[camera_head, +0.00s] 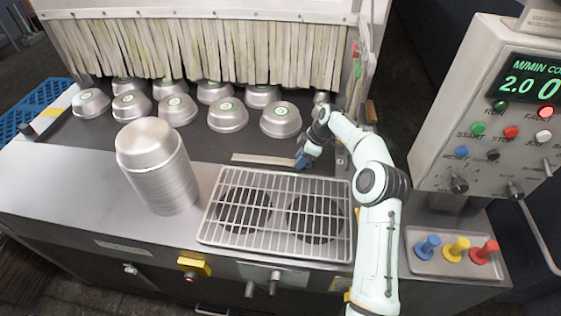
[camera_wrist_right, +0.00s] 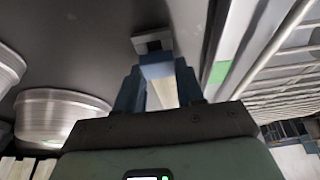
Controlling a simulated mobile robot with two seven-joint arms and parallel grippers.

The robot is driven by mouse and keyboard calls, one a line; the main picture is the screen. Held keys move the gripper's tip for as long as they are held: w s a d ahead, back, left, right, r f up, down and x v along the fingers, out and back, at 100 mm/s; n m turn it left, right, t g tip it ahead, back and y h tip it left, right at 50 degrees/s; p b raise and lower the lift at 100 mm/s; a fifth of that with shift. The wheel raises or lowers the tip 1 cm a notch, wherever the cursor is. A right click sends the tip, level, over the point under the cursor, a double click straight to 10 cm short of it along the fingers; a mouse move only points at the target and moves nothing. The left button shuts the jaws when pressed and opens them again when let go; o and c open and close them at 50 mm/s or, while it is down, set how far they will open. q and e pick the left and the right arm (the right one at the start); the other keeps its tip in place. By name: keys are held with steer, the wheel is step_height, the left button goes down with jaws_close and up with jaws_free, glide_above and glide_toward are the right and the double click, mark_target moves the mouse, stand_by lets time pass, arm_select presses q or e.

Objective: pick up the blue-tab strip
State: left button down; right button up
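The strip (camera_head: 262,159) is a long, narrow, pale piece along the belt side of the grate, running left from my right gripper (camera_head: 304,157). Its blue tab (camera_wrist_right: 157,67) shows in the right wrist view between the two dark blue fingertips of my right gripper (camera_wrist_right: 158,80). The tab fills the gap between the fingers, with no clear space beside it, so the gripper looks shut on it. The pale body of the strip shows between the fingers. I cannot tell whether the strip is off the surface. My left gripper is not in view.
Several round pans (camera_head: 228,116) sit on the dark belt behind the strip. A tall pan stack (camera_head: 158,165) stands to the left. The wire grate (camera_head: 280,178) lies in front. A small grey block (camera_wrist_right: 152,41) is beyond the tab. A control panel stands at right.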

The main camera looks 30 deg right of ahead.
steer(key=shift+c, duration=1.1)
